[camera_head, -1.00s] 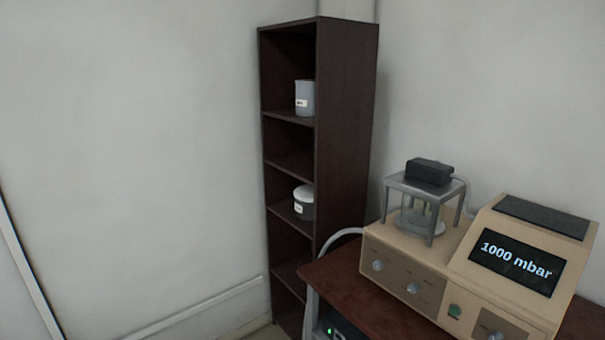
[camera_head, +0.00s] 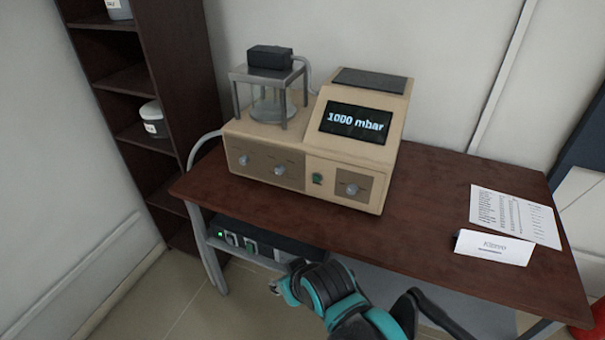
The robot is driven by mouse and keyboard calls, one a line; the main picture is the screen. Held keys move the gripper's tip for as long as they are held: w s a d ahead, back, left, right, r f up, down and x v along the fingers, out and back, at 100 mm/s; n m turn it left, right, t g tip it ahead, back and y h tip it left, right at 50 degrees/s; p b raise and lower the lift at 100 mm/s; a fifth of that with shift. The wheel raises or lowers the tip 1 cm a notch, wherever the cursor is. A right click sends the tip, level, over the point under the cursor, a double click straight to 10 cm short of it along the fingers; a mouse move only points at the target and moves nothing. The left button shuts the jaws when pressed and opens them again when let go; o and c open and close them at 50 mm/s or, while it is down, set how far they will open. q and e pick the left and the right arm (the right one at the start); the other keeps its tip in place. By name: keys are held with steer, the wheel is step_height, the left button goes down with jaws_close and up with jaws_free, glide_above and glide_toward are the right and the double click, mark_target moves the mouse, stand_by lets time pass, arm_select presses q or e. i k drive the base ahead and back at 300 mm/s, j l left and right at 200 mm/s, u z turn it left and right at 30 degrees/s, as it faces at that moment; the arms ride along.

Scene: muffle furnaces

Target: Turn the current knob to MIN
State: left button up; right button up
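A beige coating device (camera_head: 330,145) stands on a brown table, its screen (camera_head: 355,122) reading "1000 mbar". Its front has two knobs on the left panel, a left knob (camera_head: 243,160) and a middle knob (camera_head: 279,171), and a right knob (camera_head: 352,189) on a separate panel. A green button (camera_head: 317,179) sits between the panels. The knob labels are too small to read, so I cannot tell which is the current knob or where it points. A teal and black part of my arm shows at the bottom, below the table's front edge. No gripper fingers are clearly visible, and nothing touches the knobs.
The brown table (camera_head: 430,210) is clear right of the device, except for a printed sheet (camera_head: 515,215) and a folded name card (camera_head: 493,248). A dark shelf (camera_head: 180,60) stands at left. A black unit with a green light (camera_head: 262,240) sits under the table.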

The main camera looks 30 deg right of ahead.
mark_target(352, 189)
steer(key=z, duration=1.4)
steer(key=l+z, duration=0.25)
steer(key=l, duration=0.3)
steer(key=k, duration=0.05)
